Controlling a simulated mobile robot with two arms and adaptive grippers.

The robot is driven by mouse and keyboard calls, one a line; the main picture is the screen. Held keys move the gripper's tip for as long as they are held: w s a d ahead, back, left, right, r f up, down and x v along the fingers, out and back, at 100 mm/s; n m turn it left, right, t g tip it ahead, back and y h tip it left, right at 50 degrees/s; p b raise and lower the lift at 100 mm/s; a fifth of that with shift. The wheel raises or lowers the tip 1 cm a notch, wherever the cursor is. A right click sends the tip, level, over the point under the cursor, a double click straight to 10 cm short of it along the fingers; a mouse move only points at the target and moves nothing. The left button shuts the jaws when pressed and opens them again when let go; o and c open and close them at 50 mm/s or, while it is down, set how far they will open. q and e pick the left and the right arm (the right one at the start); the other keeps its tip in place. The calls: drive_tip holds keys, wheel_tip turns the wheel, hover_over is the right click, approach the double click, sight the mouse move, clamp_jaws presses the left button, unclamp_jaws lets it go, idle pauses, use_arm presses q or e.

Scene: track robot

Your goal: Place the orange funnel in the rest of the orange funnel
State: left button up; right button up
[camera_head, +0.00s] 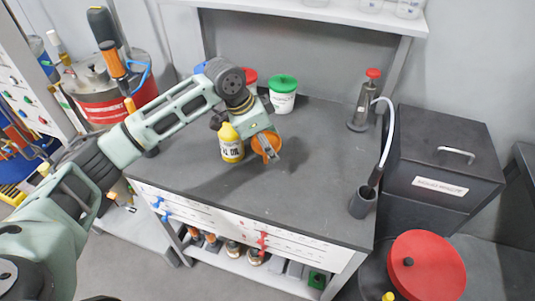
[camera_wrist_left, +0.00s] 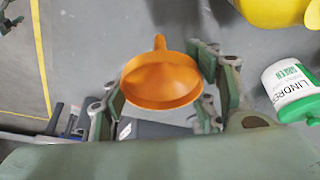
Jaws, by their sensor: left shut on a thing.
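The orange funnel (camera_head: 261,150) is in my left gripper (camera_head: 268,147), above the grey workbench top (camera_head: 240,190), just right of a yellow bottle. In the left wrist view the funnel (camera_wrist_left: 160,82) sits between both fingers of my left gripper (camera_wrist_left: 168,88), its wide mouth facing the camera and its narrow spout pointing away. The gripper is shut on the funnel and partly hides it in the head view. I cannot tell which thing is the funnel's rest. My right gripper is not in view.
The yellow bottle (camera_head: 231,148) and a white tub with green lid (camera_head: 283,98) stand close to the gripper. A dark cup (camera_head: 362,203) with a white hose is at the bench's right edge, a pump (camera_head: 362,105) behind it. The bench's middle and front are clear.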

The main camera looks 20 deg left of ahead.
use_arm(q)
drive_tip(key=s+d+r+b, duration=0.1)
drive_tip(key=s+d+r, duration=0.5)
drive_tip(key=s, duration=0.2)
drive_tip(key=s+a+n+t+y, duration=0.2)
drive_tip(key=s+a+n, duration=0.3)
drive_tip(key=a+n, duration=0.3)
drive_tip(key=n+y, duration=0.1)
drive_tip(key=n, duration=0.2)
drive_tip(key=shift+s+a+f+y, duration=0.15)
drive_tip(key=shift+s+a+y, duration=0.15)
drive_tip(key=shift+y, duration=0.1)
drive_tip(key=shift+d, duration=0.1)
